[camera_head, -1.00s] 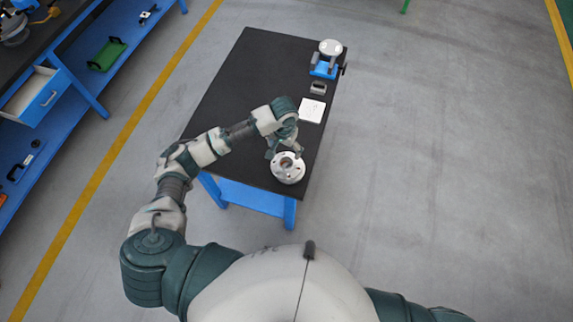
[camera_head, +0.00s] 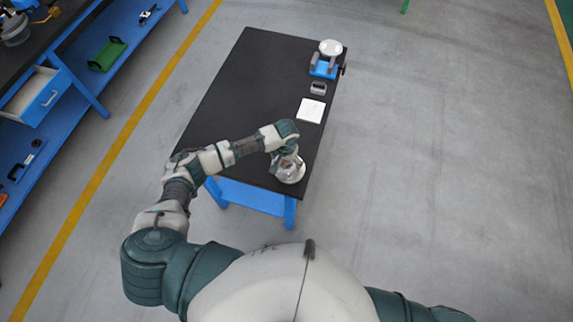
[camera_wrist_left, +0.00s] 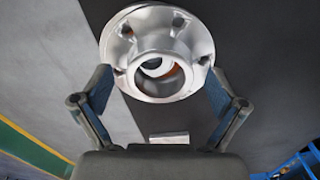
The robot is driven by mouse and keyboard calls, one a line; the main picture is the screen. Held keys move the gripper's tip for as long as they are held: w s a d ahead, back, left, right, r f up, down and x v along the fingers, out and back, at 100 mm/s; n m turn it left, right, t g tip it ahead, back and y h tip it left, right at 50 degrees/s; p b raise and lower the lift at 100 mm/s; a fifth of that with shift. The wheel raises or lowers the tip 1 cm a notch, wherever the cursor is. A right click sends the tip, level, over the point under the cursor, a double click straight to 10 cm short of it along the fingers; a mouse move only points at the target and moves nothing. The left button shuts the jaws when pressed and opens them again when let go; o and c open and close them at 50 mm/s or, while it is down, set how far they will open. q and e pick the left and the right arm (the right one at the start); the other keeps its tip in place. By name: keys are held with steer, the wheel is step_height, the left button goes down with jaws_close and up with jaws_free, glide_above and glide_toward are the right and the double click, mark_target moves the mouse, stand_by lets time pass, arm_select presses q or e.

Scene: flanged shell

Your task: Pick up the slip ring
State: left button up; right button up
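A silver, round flanged metal part (camera_head: 293,177) with holes in its rim rests at the near right corner of the black table. In the left wrist view, this flanged part (camera_wrist_left: 160,50) has a smaller shiny ring shape and an orange bit inside its opening. I cannot tell for sure which piece is the slip ring. My left gripper (camera_head: 284,164) is over the part and hides some of it. In the left wrist view, my left gripper (camera_wrist_left: 163,86) is open, with one finger on each side of the part; contact cannot be told. My right gripper is out of view.
The black table (camera_head: 240,95) is mostly clear on its left side. A white square plate (camera_head: 311,110), a small grey block (camera_head: 318,88) and a blue fixture (camera_head: 324,68) with a round white top line its right side. A blue bench (camera_head: 70,105) stands at far left.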

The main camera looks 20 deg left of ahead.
arm_select(q)
steer(key=shift+r, duration=0.1)
jaws_close()
